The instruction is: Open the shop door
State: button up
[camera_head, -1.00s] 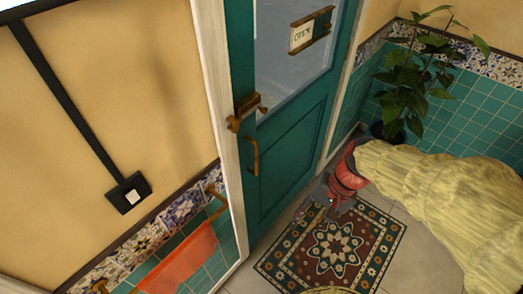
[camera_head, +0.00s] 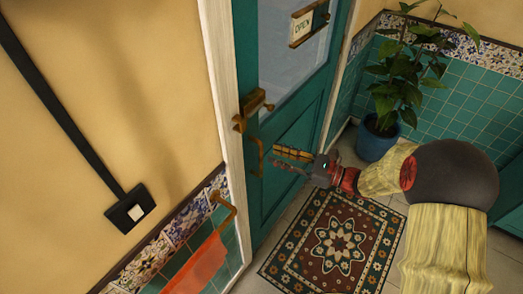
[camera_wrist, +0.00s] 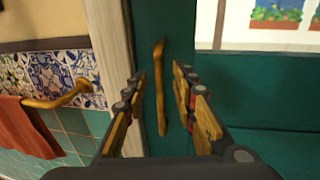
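The shop door (camera_head: 297,140) is teal with a glass pane and an "OPEN" sign, and it looks shut in its white frame. A brass pull handle (camera_head: 258,157) stands upright near its left edge, below a brass latch (camera_head: 253,108). My gripper (camera_head: 275,158) is in front of the door, just right of the pull handle, pointing left. In the wrist view the pull handle (camera_wrist: 160,90) appears between the two spread fingers of my gripper (camera_wrist: 160,76). No finger visibly touches it. The gripper is open and empty.
A brass rail (camera_head: 226,207) with an orange towel (camera_head: 200,265) is on the tiled wall left of the door. A potted plant (camera_head: 377,137) stands in the right corner. A patterned rug (camera_head: 335,245) lies on the floor before the door. A black wall switch (camera_head: 127,208) is at left.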

aim_at(261, 150)
jog(key=shift+b+x, duration=0.8)
jog(key=shift+x, duration=2.35)
jog(key=shift+s, duration=0.1)
jog(key=shift+c, duration=1.1)
grip_shut()
